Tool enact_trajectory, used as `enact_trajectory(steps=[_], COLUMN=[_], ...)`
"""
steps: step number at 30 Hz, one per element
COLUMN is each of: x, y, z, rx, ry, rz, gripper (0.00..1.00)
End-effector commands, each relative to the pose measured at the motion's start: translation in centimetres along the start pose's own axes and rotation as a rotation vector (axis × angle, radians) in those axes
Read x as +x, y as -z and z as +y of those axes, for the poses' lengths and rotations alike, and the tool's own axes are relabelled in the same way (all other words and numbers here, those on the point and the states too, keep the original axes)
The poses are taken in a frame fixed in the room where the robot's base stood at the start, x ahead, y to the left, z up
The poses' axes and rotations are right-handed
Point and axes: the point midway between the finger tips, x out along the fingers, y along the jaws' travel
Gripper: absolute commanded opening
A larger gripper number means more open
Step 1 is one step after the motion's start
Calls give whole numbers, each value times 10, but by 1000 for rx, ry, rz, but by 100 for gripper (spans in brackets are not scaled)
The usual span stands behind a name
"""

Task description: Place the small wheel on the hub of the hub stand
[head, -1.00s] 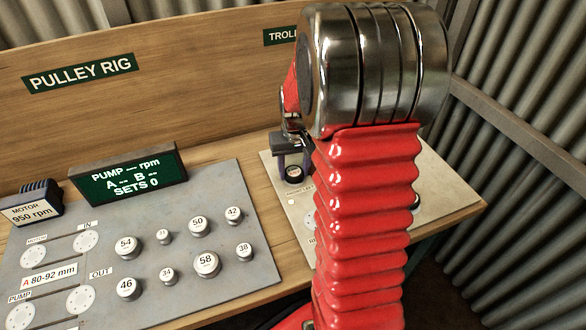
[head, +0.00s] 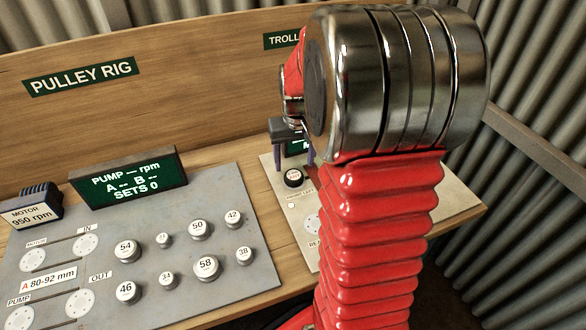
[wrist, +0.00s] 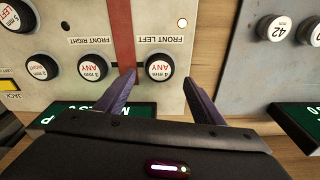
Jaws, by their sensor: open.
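Several black wheels with white caps sit on the pale trolley board. One wheel (wrist: 159,67), under the label "FRONT LEFT", shows between the purple fingers of my gripper (wrist: 159,77). In the head view the same black wheel (head: 293,177) stands on the board, just below the fingertips of my gripper (head: 295,165). The gripper is open and holds nothing. I cannot tell which is the small wheel, nor pick out the hub stand. My arm hides much of the board.
A green display (wrist: 100,110) lies beyond the board's wheels, partly behind my fingers. The pulley rig panel (head: 215,285) with several numbered pulleys and a green screen (head: 128,178) is at left. A corrugated wall (head: 535,80) bounds the right side.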

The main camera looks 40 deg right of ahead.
Motion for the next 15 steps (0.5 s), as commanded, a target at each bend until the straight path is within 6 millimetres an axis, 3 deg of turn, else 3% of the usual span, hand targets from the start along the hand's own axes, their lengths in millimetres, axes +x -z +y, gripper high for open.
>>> enact_trajectory(steps=[9,15], x=[-52,-63], y=[1,0], z=[0,0], rx=[0,0], ry=[0,0], rz=[3,1], gripper=[62,62])
